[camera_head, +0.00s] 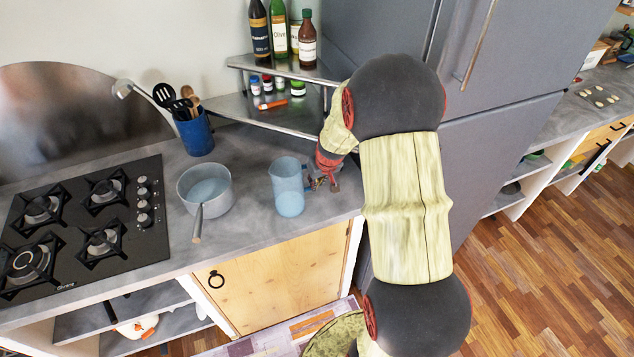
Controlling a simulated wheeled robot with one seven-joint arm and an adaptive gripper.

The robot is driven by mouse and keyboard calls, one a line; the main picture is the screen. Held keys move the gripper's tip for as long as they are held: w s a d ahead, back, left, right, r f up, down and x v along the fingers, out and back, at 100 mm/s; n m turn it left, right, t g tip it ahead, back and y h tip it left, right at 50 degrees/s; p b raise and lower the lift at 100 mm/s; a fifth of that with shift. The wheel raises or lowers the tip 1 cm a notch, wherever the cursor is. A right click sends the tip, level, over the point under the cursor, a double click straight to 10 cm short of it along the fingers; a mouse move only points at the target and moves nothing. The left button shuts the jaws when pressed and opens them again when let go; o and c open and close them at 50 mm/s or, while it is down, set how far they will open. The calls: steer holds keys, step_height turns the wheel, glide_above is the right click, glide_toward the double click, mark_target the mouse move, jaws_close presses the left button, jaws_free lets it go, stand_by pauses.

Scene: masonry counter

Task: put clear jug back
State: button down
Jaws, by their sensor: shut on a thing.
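The clear jug (287,187) is a tall, bluish see-through vessel. It appears upright on or just above the grey counter, near the counter's right end; I cannot tell whether it touches the surface. My gripper (312,183) is at the jug's right side, shut on it, seemingly at its handle. The fingers are small in the picture and partly merge with the jug's edge. My arm comes in from the right, in front of the fridge.
A pot (204,187) stands left of the jug, its handle pointing forward. Beyond are a gas hob (85,262) and a blue utensil holder (195,134). A metal corner shelf (272,116) with bottles and jars stands behind. A grey fridge (500,150) rises at right.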

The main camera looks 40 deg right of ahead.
steer(key=shift+r, duration=0.15)
steer(key=c, duration=2.4)
jaws_free()
steer(key=shift+f, duration=0.25)
steer(key=o, duration=0.5)
steer(key=shift+r, duration=0.15)
